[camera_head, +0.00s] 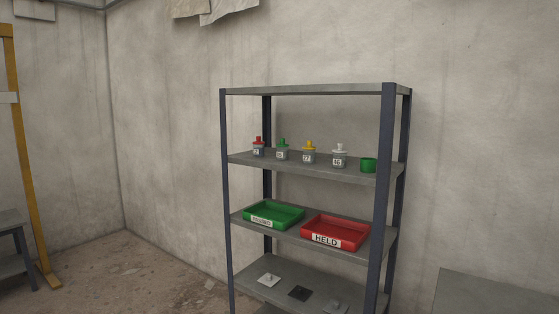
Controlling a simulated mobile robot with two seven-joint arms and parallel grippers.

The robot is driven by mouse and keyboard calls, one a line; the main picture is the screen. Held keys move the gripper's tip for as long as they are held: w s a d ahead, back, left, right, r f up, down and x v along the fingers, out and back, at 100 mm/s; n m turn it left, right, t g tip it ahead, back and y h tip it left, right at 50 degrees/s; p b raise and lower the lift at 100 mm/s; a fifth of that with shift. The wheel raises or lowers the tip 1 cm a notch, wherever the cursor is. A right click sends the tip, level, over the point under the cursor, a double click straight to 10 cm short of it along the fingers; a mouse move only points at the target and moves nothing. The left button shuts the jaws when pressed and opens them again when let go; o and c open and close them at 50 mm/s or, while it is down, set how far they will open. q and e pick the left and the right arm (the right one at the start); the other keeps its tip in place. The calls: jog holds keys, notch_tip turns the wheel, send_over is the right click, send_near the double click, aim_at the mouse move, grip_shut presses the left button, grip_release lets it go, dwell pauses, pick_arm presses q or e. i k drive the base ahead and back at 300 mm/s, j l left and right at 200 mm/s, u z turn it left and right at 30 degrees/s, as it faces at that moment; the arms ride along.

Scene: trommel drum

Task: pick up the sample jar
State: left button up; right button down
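Several small grey sample jars stand upright in a row on an upper shelf of the rack, each with a label too small to read surely. From left to right they are a jar with a red top (258,147), one with a green top (282,150), one with a yellow top (308,153) and one with a white top (339,156). I cannot tell which one the task means. Neither of my grippers shows in the head view.
The rack (223,190) has dark posts; its right front post stands near the green cup (368,165). Below are a green tray (273,215) and a red tray marked HELD (335,232). Small plates (299,293) lie lower. A grey surface (495,292) is at right.

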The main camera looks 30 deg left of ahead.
aim_at(282, 153)
jog(key=j+u, duration=0.2)
jog(key=j, duration=1.65)
